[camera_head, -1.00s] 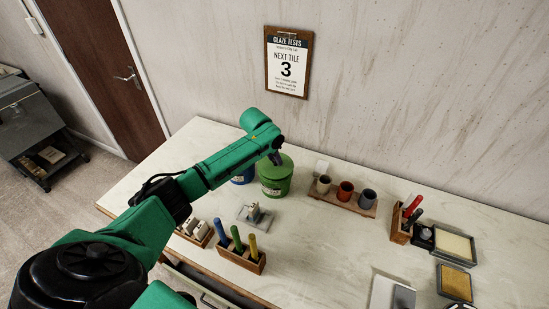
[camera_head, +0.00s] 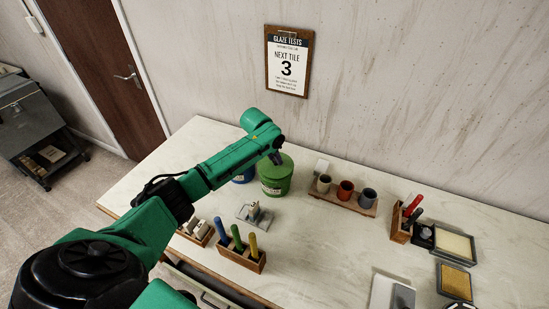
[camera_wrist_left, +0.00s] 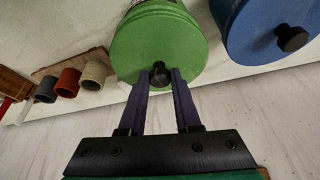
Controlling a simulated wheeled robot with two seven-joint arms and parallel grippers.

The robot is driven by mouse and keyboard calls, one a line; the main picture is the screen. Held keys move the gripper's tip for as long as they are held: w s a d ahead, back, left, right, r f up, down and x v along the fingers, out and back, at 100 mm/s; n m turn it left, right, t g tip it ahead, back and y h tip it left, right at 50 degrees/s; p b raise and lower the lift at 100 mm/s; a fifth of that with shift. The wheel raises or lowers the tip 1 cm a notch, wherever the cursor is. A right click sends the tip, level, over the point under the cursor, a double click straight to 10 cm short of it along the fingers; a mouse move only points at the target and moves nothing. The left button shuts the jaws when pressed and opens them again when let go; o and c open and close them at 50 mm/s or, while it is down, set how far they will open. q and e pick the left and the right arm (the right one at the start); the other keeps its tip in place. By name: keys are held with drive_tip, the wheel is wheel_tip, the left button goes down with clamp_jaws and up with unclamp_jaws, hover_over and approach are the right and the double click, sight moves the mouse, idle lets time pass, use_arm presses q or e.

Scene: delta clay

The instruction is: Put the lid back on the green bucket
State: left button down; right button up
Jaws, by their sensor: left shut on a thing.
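The green bucket (camera_head: 274,188) stands upright towards the back of the worktop. Its green lid (camera_wrist_left: 150,40) is on top of it and looks seated, though the far side of the rim is hard to check. The lid has a black knob in its middle. My left gripper (camera_wrist_left: 161,76) reaches in from the left and is shut on that knob, with one dark finger on each side. In the head view my left gripper (camera_head: 277,158) is just above the lid and hides part of it. My right gripper is not in view.
A blue bucket (camera_wrist_left: 265,30) with a knobbed lid stands close beside the green one. A wooden rack of cups (camera_head: 345,194) is to the right. A block with coloured handles (camera_head: 240,254) and a small grey stand (camera_head: 254,214) are in front. Bare worktop lies at front centre (camera_head: 320,255).

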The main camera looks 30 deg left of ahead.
use_arm(q)
drive_tip(key=shift+c, duration=0.2)
unclamp_jaws()
idle(0.3)
drive_tip(key=shift+r, duration=3.45)
clamp_jaws()
drive_tip(key=shift+f+b, duration=1.15)
drive_tip(key=shift+f, duration=1.8)
